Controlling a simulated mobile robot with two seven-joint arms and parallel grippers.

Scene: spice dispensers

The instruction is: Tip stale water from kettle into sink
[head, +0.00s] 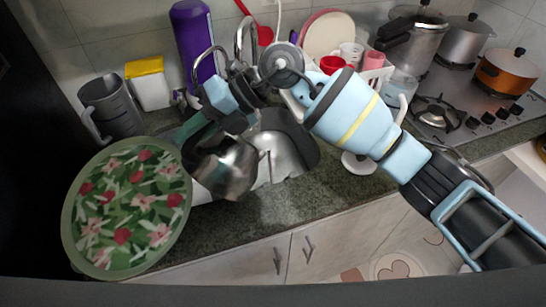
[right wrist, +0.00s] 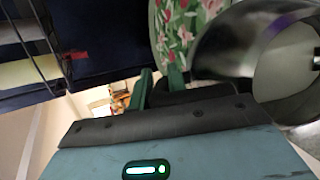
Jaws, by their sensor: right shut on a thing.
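The shiny metal kettle (head: 226,168) is tilted in the head view, at the left side of the metal sink (head: 298,145). My right gripper (head: 190,132) reaches across from the right and is shut on the kettle's dark handle. In the right wrist view the green fingers (right wrist: 160,92) close around the dark handle (right wrist: 190,94), and the kettle's shiny body (right wrist: 222,45) is at the upper right. The kettle's opening faces right there. I cannot tell whether water is in it or flowing. My left gripper is not in view.
A round floral tray (head: 130,215) stands left of the kettle. A grey pitcher (head: 112,105), a yellow-white container (head: 149,86) and a purple bottle (head: 191,40) stand behind. A dish rack with red cups (head: 333,64) and a stove (head: 455,105) are to the right.

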